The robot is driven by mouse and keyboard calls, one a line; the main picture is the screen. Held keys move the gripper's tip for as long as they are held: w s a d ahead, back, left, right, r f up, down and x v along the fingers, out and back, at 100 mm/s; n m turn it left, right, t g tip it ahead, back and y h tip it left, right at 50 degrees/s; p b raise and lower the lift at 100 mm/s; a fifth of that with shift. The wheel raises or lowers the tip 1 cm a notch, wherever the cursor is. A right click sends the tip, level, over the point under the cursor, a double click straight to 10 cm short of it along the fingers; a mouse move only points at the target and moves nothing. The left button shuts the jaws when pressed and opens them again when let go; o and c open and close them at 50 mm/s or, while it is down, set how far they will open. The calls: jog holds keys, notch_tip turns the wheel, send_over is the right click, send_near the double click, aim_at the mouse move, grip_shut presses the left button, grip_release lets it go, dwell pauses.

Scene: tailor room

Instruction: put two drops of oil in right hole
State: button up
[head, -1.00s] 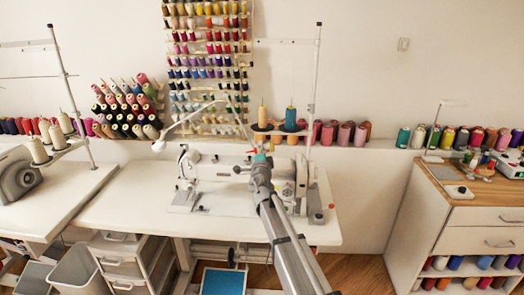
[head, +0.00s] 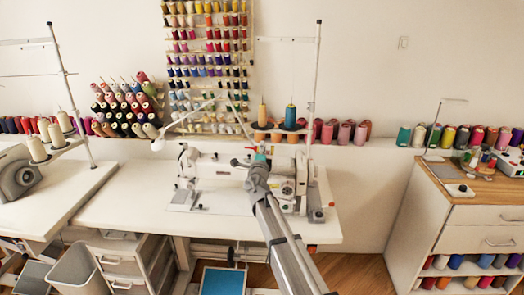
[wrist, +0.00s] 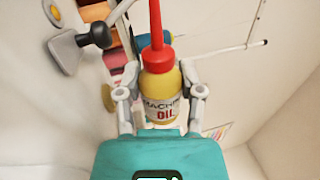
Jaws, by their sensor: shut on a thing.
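The oil bottle (wrist: 160,85) shows in the wrist view as a yellow bottle with a white label reading "OIL" and a long red nozzle. My gripper (wrist: 158,95) is shut on its body, one finger on each side. The nozzle points away from my gripper's palm. In the head view my gripper (head: 254,163) is over or in front of the right part of the white sewing machine (head: 215,171), and the bottle is hard to make out there. The machine's oil holes are too small to tell, and my arm hides part of the machine.
The machine stands on a white table (head: 130,205). A thread stand (head: 312,100) with two cones rises behind it. A lamp arm (head: 185,120) reaches over from behind. A second machine (head: 18,175) is at left, and a wooden-topped cabinet (head: 470,186) at right.

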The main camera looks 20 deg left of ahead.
jog(key=m, duration=0.1)
jog(key=r+m+h+p, duration=0.1)
jog(key=m, duration=0.1)
jog(key=m+p, duration=0.1)
jog(key=shift+a+r, duration=0.3)
jog(key=shift+a, duration=0.05)
jog(key=shift+s+r+m+h+p, duration=0.15)
jog(key=shift+m+h, duration=0.2)
jog(key=shift+m, duration=0.35)
jog(key=shift+w+r+m+h+p, duration=0.15)
jog(key=shift+m+h, duration=0.2)
jog(key=shift+m, duration=0.35)
jog(key=shift+s+a+f, duration=0.1)
jog(key=shift+s+f, duration=0.05)
